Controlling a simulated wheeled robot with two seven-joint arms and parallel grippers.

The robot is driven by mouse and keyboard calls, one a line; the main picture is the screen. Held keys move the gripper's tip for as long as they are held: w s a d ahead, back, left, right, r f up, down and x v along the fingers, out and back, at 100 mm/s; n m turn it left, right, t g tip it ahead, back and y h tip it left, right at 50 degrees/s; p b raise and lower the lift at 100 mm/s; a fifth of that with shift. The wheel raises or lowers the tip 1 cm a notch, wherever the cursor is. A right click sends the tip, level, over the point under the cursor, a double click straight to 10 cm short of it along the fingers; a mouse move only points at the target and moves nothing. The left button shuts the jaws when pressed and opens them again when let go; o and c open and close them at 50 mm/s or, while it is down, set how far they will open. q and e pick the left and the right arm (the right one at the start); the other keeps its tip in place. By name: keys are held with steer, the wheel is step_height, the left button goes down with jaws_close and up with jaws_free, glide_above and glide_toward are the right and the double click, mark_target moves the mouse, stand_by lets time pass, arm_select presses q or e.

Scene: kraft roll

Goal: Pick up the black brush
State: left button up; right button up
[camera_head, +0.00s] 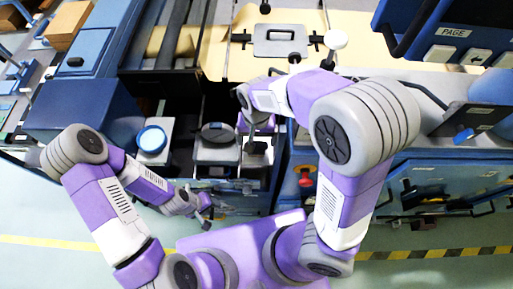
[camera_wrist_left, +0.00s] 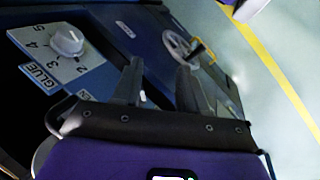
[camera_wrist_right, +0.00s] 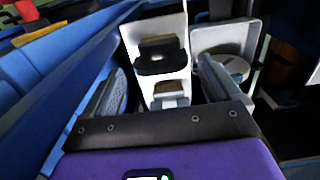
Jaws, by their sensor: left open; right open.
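A dark piece with a tan top (camera_wrist_right: 162,58) sits in a white holder ahead of my right gripper in the right wrist view. It may be the black brush, but I cannot tell for sure. My right gripper (camera_wrist_right: 162,78) is open, its fingers on either side of a second small tan-and-dark piece (camera_wrist_right: 170,97); I cannot tell whether they touch it. In the head view my right gripper (camera_head: 257,146) points down beside a dark round-topped pot (camera_head: 217,133). My left gripper (camera_head: 204,212) is open and empty, low in front of the machine; its fingers also show in the left wrist view (camera_wrist_left: 158,80).
A glue dial (camera_wrist_left: 67,40) and a handwheel (camera_wrist_left: 190,48) are on the blue machine front near my left gripper. The green floor in front is clear.

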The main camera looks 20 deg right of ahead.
mark_target(257, 143)
step_height(257, 143, down, 3)
steer(key=shift+f, duration=0.2)
steer(key=shift+c, duration=0.3)
steer(key=c, duration=1)
steer(key=shift+r, duration=0.2)
steer(key=shift+c, duration=0.2)
step_height(257, 143, up, 18)
steer(key=p, duration=0.2)
steer(key=shift+f, duration=0.15)
